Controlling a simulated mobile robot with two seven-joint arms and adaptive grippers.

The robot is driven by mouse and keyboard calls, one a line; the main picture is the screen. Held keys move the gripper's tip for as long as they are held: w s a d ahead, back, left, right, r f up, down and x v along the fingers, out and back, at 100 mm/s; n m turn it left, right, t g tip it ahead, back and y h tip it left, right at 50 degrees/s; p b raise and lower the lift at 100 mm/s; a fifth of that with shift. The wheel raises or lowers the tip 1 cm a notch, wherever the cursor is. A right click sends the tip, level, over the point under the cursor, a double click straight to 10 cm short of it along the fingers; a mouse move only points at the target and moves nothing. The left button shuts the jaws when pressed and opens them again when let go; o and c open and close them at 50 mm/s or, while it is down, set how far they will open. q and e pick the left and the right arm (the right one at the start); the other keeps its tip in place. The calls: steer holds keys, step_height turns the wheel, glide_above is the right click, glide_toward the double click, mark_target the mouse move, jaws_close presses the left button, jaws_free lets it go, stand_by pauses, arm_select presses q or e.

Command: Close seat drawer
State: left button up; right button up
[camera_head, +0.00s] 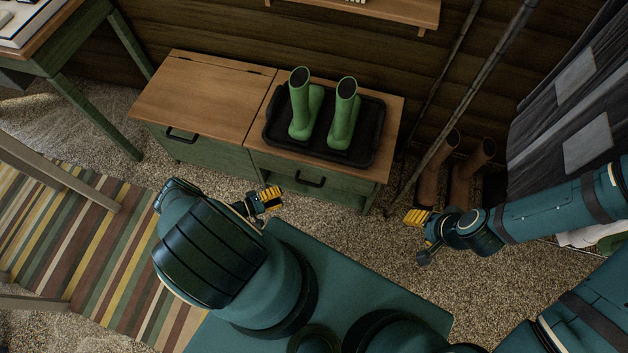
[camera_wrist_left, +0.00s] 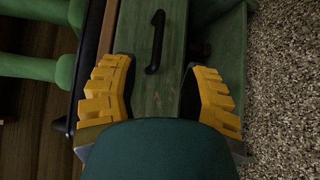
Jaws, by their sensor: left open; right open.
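The wooden-topped green seat (camera_head: 205,95) stands against the wall. Its drawer (camera_head: 282,168) is at the right half, under the boot tray, with a black handle (camera_head: 310,181). I cannot tell how far the drawer stands out. My left gripper (camera_head: 268,199) is open and empty, in front of the drawer and a little left of its handle. In the left wrist view the green drawer front (camera_wrist_left: 150,95) and black handle (camera_wrist_left: 156,42) show beyond the spread yellow fingers (camera_wrist_left: 163,98). My right gripper (camera_head: 418,217) is open and empty, over the carpet right of the seat.
A black tray (camera_head: 272,128) with two green boots (camera_head: 343,115) sits on the seat top. Brown boots (camera_head: 470,170) stand at the right by poles and a hanging grey cloth (camera_head: 570,90). A green-legged table (camera_head: 95,115) is at the left. Carpet (camera_head: 350,235) before the seat is clear.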

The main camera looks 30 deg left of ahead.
mark_target(309, 183)
arm_select(q)
steer(key=shift+t, duration=0.3)
steer(key=x, duration=0.4)
steer(key=b+x, duration=0.1)
steer(key=x, duration=0.8)
steer(key=shift+w+a+f, duration=0.15)
steer(key=shift+a+f, duration=0.05)
steer(key=shift+f, duration=0.15)
jaws_close()
